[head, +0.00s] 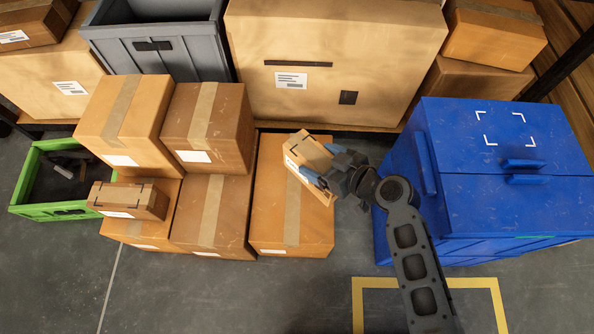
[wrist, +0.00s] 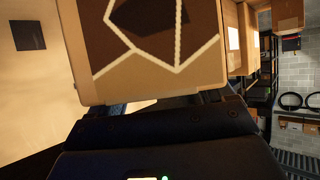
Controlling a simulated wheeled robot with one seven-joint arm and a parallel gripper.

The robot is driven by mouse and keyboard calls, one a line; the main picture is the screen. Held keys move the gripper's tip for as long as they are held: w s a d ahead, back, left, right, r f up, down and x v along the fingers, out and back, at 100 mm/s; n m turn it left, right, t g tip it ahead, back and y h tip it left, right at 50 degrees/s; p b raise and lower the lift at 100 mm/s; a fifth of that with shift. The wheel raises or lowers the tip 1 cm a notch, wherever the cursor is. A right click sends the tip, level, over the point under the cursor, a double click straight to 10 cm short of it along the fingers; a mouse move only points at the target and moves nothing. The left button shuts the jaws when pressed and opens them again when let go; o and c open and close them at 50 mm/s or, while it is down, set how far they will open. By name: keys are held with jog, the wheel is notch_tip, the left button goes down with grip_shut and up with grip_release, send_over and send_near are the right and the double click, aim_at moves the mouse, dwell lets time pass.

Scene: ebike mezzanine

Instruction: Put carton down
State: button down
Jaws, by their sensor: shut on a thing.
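A small tan carton (head: 308,160) with a white label is held in my gripper (head: 318,180). In the head view it appears tilted over the right box of the stack, a tall brown box (head: 290,215) with a pale tape strip. I cannot tell whether the carton touches that box. In the wrist view the carton (wrist: 200,62) fills the top middle, with pale lines and a dark patch on its face. My gripper (wrist: 165,105) is shut on it; the fingertips are mostly hidden behind the carton.
Left of the carton stand several brown boxes (head: 210,125) in two layers, with a green crate (head: 30,165) beyond. A blue bin (head: 490,215) with a closed lid stands right. A large carton (head: 330,90) and a grey bin (head: 160,70) are behind. Floor in front is clear.

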jog(key=b, duration=0.1)
send_over(297, 176)
jog(key=f, duration=0.3)
jog(key=shift+w+d+f, duration=0.1)
jog(key=shift+w+f, duration=0.05)
jog(key=shift+w, duration=0.2)
jog(key=shift+f+b, duration=0.85)
jog(key=shift+f, duration=1.15)
jog(key=shift+f+b, duration=0.2)
jog(key=shift+b, duration=0.1)
grip_release()
jog(key=shift+r, duration=0.1)
